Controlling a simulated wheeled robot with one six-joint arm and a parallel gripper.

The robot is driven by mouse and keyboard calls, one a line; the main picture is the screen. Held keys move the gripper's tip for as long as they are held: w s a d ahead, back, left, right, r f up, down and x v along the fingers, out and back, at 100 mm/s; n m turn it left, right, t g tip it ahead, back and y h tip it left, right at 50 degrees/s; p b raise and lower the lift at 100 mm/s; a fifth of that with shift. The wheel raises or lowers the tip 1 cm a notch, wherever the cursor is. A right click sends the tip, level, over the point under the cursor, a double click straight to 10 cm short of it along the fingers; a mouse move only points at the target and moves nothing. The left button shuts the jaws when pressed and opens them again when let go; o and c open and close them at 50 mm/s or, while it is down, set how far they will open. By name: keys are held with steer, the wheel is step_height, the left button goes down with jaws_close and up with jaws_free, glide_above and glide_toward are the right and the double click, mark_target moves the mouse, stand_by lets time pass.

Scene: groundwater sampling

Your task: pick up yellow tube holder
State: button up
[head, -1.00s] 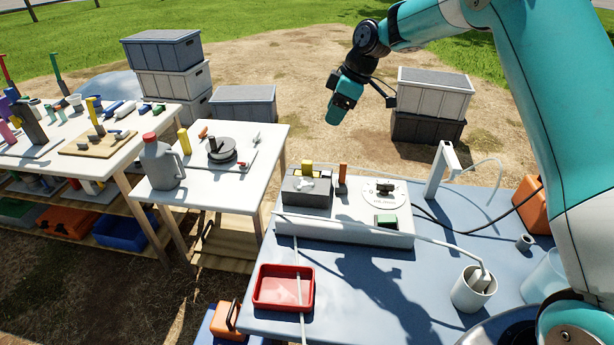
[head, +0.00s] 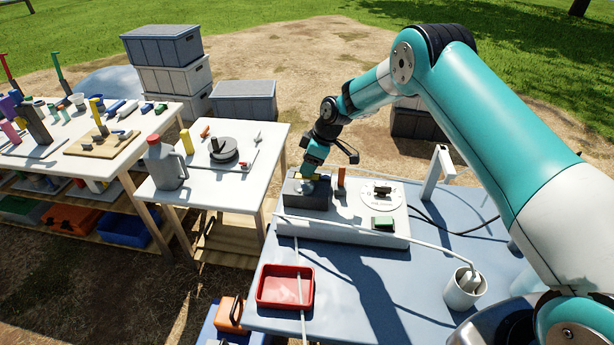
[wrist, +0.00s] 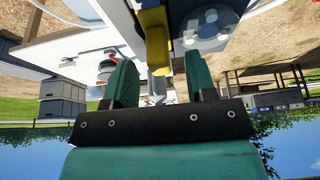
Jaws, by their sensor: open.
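A yellow upright piece, which looks like the yellow tube holder (wrist: 153,32), shows in the wrist view between and just beyond my fingertips. My gripper (wrist: 160,78) is open, with one green finger on each side of it. I cannot tell whether either finger touches it. In the head view my gripper (head: 309,170) is low over the dark grey block (head: 306,197) on the white instrument base, where it mostly hides the yellow piece.
An orange upright piece (head: 341,178) stands close right of my gripper. A dial (head: 382,191) and a green block (head: 383,223) share the base. A red tray (head: 285,287) and a white cup (head: 464,289) stand in front. Another yellow upright piece (head: 186,141) is on the side table.

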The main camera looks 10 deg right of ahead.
steer(key=shift+a+f, duration=0.1)
steer(key=shift+f, duration=0.15)
jaws_close()
